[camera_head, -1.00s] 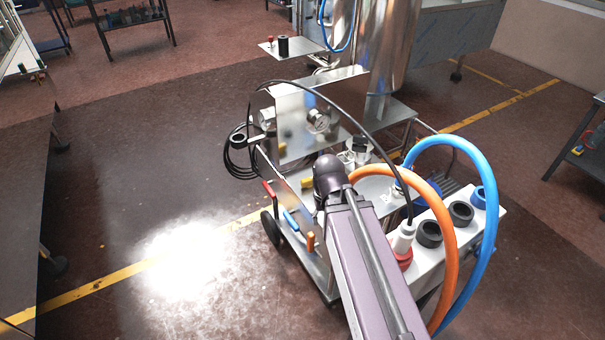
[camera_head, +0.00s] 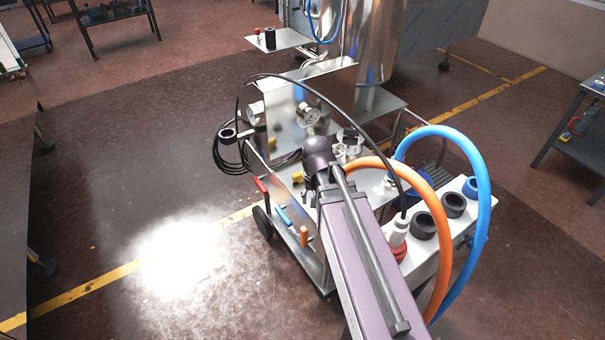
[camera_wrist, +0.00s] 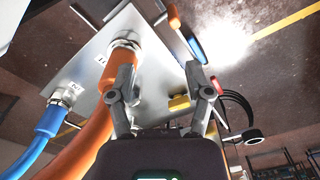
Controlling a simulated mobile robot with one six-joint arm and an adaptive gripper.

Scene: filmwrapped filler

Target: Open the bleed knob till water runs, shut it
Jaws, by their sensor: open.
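The metal service cart (camera_head: 335,81) stands ahead with gauges, hoses and coloured handles; I cannot tell which part is the bleed knob. A yellow handle (camera_head: 297,177) sits low on the cart, and a yellow part also shows between and beyond my fingers in the wrist view (camera_wrist: 179,103). My gripper (camera_wrist: 160,95) is open and empty, above the cart's plate. The orange hose (camera_wrist: 92,140) passes close by its left finger. In the head view my arm hides most of the gripper. No running water is visible.
A blue hose (camera_head: 482,180) arches beside the orange one. A pressure gauge (camera_head: 309,116) and a black cable (camera_head: 242,95) are on the cart. Red (camera_head: 261,184), blue (camera_head: 283,216) and orange (camera_head: 304,236) handles line its left side. The floor to the left is clear.

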